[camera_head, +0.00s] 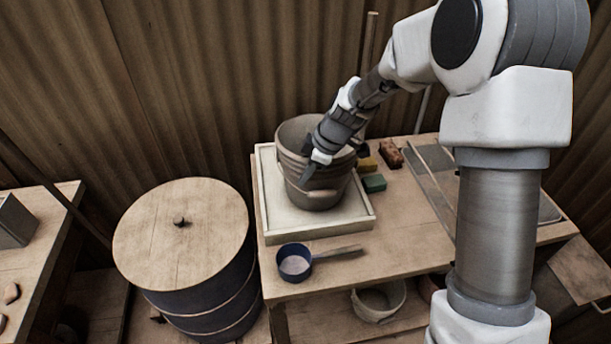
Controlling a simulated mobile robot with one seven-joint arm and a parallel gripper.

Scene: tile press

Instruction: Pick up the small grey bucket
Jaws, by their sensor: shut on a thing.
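A grey bucket (318,196) with a paler band around its side stands upright in or just above a shallow whitish tray (281,231) on the wooden table. My gripper (309,172) reaches down from the upper right and is shut on the bucket at its near upper side, by the rim. The fingertips cover part of the bucket's wall and opening. I cannot tell whether the bucket's base touches the tray. A smaller greyish bucket (366,313) sits on the lower shelf, partly under the tabletop.
A blue scoop (284,250) lies in front of the tray. A lidded barrel (203,315) stands left of the table (396,237).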

